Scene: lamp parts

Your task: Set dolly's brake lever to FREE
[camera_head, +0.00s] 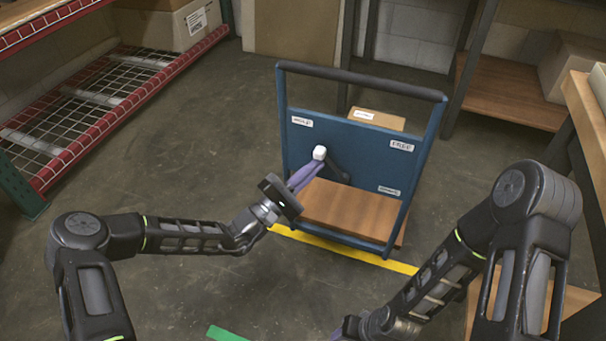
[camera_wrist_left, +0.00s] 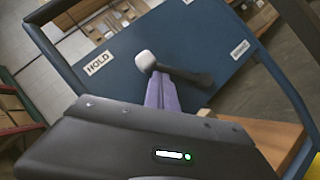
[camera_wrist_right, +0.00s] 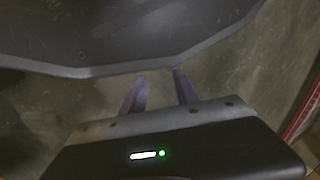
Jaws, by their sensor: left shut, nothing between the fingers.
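The dolly (camera_head: 360,135) has an upright blue panel with a dark brake lever (camera_head: 336,168) ending in a white knob (camera_head: 319,153). The lever tilts up and left from its pivot, toward the HOLD label (camera_head: 301,121). The FREE label (camera_head: 402,145) is at the panel's upper right. My left gripper (camera_head: 318,164) is shut and empty, its purple fingertips right at the knob. In the left wrist view the fingertips (camera_wrist_left: 159,78) are just below the knob (camera_wrist_left: 145,61); contact cannot be told. My right gripper (camera_wrist_right: 158,86) is open and empty, away from the dolly.
A third label (camera_head: 389,191) is at the panel's lower right. A cardboard box (camera_head: 377,119) shows behind the panel. A yellow floor line (camera_head: 345,249) runs before the dolly. A red-edged rack (camera_head: 90,110) is at left, a wooden bench (camera_head: 590,115) at right. The floor left of the dolly is clear.

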